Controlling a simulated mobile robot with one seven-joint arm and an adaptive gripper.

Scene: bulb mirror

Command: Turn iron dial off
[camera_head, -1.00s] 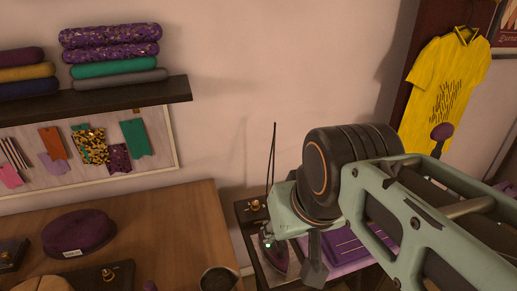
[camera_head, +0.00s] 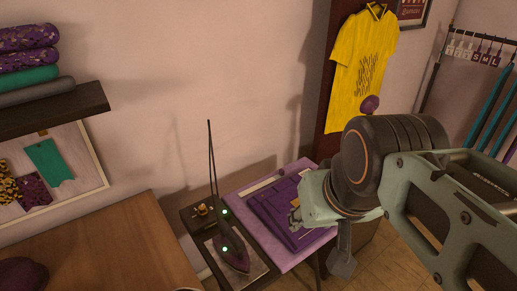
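A dark iron (camera_head: 233,252) rests on a light plate on a dark stand (camera_head: 256,283) in the head view, with a cord rising behind it. Two green lights glow, one on the iron and one just behind it. A small brass knob (camera_head: 202,210) sits on the stand's back left corner; it looks like a dial, but its setting is too small to read. My gripper (camera_head: 296,216) is to the right of the iron, over the purple cloth, apart from iron and knob.
A pink-topped board (camera_head: 240,187) with folded purple cloth (camera_head: 270,212) adjoins the stand on the right. A wooden table (camera_head: 110,250) stands at left, below a shelf (camera_head: 60,112) of fabric rolls. A yellow shirt (camera_head: 362,60) hangs behind my arm. The space above the iron is clear.

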